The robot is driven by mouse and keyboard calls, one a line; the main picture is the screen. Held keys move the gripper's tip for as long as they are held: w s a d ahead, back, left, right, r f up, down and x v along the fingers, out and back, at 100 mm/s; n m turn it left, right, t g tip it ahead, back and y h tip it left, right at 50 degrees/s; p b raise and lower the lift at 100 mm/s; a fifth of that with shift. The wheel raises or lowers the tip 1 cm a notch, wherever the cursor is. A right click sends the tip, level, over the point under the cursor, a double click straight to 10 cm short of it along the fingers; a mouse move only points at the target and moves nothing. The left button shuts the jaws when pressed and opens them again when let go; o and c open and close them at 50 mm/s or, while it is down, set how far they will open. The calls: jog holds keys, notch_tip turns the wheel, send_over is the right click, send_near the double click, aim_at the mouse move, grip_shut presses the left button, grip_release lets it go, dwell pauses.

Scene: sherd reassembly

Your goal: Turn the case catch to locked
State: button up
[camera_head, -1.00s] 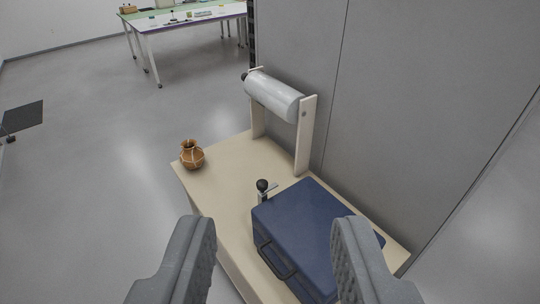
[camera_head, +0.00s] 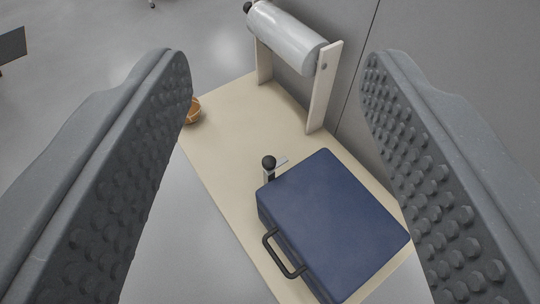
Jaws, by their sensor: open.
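The blue case (camera_head: 335,222) lies shut on the pale bench, with its black handle (camera_head: 283,256) on the near left side. The catch (camera_head: 269,167) is a small metal piece with a black ball knob, at the case's far left corner. A short pale lever shows beside the knob; I cannot tell whether it stands at locked. My gripper (camera_head: 277,72) is open and empty. Its two grey, studded fingers frame the case and the catch from nearer the camera, apart from both.
The bench (camera_head: 225,150) carries a roll (camera_head: 288,38) on a wooden stand behind the case. An orange-brown pot (camera_head: 193,111) is partly hidden by the left finger. A grey wall panel (camera_head: 400,30) rises behind the bench. Bare bench lies between pot and catch.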

jog(key=w+a+f+t+b, duration=0.1)
jog(key=w+a+f+b, duration=0.1)
jog(key=w+f, duration=0.35)
jog(key=w+a+f+y+b, duration=0.1)
jog(key=w+f+b, duration=0.15)
jog(key=f, duration=0.55)
jog(key=w+a+f+t+b, duration=0.1)
jog(key=w+a+f+b, duration=0.15)
jog(key=f, duration=0.45)
jog(key=m+h+b, duration=0.2)
jog(key=h+b, duration=0.2)
jog(key=b, duration=0.3)
send_near(268, 167)
jog(key=shift+w+d+f+p, duration=0.1)
jog(key=shift+w+d+p, duration=0.2)
jog(key=shift+w+p, duration=1.1)
jog(key=shift+w+d+f+p, duration=0.1)
jog(key=shift+w+d+p, duration=0.2)
jog(key=shift+w, duration=2.2)
jog(key=shift+w+d+f+p, duration=0.1)
jog(key=shift+w+d+p, duration=0.45)
jog(key=shift+w, duration=1.4)
jog(key=shift+a, duration=0.2)
jog(key=c, duration=1)
